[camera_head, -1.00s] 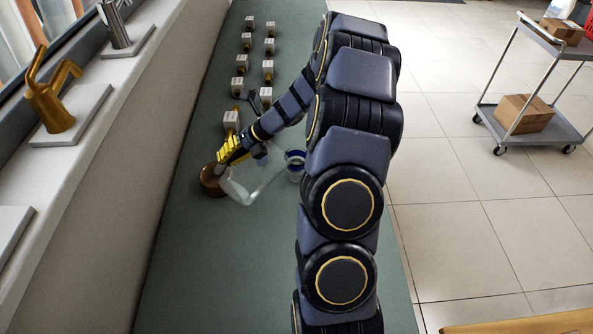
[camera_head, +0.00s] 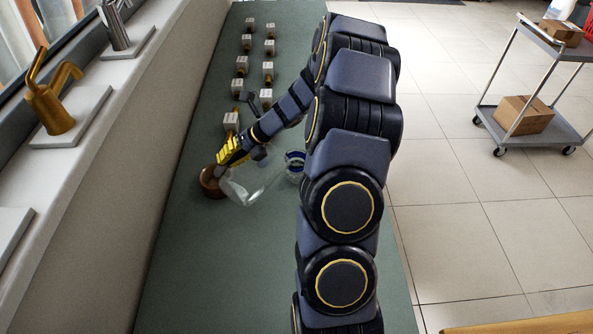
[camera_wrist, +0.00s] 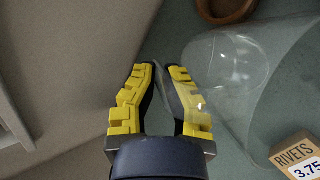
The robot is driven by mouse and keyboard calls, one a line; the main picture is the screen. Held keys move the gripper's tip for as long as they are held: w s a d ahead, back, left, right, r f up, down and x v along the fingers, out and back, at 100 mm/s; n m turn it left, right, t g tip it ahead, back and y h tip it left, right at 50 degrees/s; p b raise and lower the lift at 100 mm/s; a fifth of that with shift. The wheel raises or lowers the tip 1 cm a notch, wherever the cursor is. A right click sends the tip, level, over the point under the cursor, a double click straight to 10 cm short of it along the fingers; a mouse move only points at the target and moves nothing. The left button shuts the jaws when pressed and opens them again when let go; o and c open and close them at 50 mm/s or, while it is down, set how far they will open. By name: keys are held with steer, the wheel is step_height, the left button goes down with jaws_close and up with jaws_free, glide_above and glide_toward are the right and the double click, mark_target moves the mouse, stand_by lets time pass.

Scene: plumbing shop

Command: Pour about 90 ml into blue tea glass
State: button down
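The blue tea glass (camera_head: 295,160), a small clear cup with blue on it, stands on the green counter beside my arm, partly covered by the vessel and arm. My gripper (camera_head: 224,168) is closed around part of a clear glass vessel (camera_head: 248,190), which is tilted with its wide body reaching right toward the tea glass. In the wrist view my yellow-padded fingers (camera_wrist: 160,95) stand a little apart, and the vessel (camera_wrist: 235,85) spreads to their right, overlapping the right finger. Its exact grip point and any liquid stream are too faint to tell.
A brown round wooden piece (camera_head: 210,182) sits just left of the fingertips. The wall sill is left; the near counter is clear. A cart (camera_head: 545,125) stands on the floor.

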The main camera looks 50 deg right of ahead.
mark_target(219, 175)
stand_by(0.9)
steer(key=shift+a+f+g+h+b, duration=0.25)
steer(key=shift+a+g+h+b, duration=0.1)
steer(key=shift+a+h, duration=0.25)
steer(key=shift+n+h, duration=0.4)
steer(key=shift+h, duration=0.5)
steer(key=f, duration=0.1)
steer(key=a+f+b, duration=0.1)
steer(key=f, duration=0.1)
steer(key=shift+w+a+f, duration=0.2)
steer(key=shift+a+f, duration=0.1)
steer(key=shift+a, duration=0.1)
steer(key=shift+w+a+f+n+g+h+b, duration=0.15)
steer(key=shift+a+f+n+g+h+b, duration=0.15)
steer(key=shift+a+f+h+b, duration=0.65)
steer(key=shift+w+a+f+n+g+h+b, duration=0.2)
steer(key=shift+a+f+h+b, duration=0.35)
steer(key=shift+f+h, duration=0.75)
steer(key=shift+w+a+f+n+g+h+b, duration=0.1)
steer(key=shift+a+f+n+g+h+b, duration=0.25)
steer(key=shift+a+f+h+b, duration=0.7)
steer(key=shift+d+p, duration=0.2)
steer(key=shift+p, duration=0.15)
steer(key=shift+r, duration=0.1)
